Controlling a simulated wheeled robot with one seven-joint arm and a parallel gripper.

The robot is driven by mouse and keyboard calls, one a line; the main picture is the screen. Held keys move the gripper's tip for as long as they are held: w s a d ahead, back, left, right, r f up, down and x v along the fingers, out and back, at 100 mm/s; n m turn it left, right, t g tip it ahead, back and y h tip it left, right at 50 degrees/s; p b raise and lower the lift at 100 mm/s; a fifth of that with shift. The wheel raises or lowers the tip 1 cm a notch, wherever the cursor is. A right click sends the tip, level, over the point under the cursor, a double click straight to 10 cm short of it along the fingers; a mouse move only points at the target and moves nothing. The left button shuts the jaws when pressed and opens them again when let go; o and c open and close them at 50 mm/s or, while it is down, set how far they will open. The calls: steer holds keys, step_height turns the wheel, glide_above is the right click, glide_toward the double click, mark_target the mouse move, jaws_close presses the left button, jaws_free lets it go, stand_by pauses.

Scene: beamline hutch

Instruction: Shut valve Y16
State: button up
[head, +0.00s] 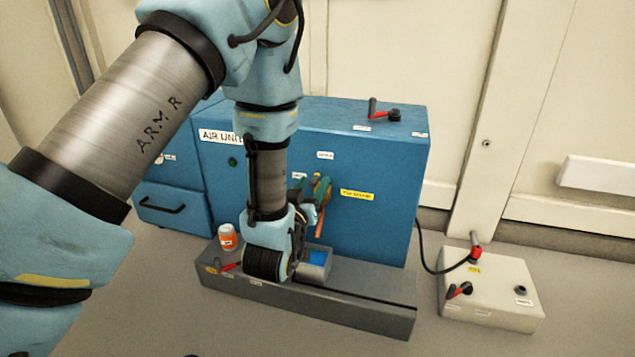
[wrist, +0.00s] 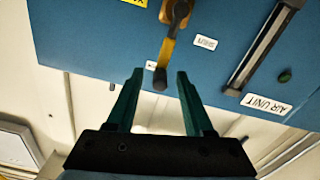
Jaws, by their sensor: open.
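No label legibly reads Y16, so I cannot tell which valve bears that name. A yellow-handled valve (wrist: 166,50) is on the blue unit's front face; its handle has a dark tip, and a small white tag is beside it. My gripper (wrist: 160,74) is open, and the handle's tip shows between its green fingertips in the wrist view. I cannot tell whether they touch. In the head view my gripper (head: 311,190) is at the blue unit's front, partly hidden by my arm, with the yellow handle (head: 322,188) beside it.
Other red-handled valves are on top of the blue unit (head: 375,108), on the grey bench (head: 230,267) and on the white box (head: 460,290). An orange can (head: 228,237) and a grey device with a blue screen (head: 316,260) stand on the bench. A black cable (head: 432,265) runs to the white box.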

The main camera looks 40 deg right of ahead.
mark_target(318, 177)
steer(key=shift+b+x, duration=0.4)
steer(key=shift+x, duration=1.6)
steer(key=shift+c, duration=0.3)
jaws_close()
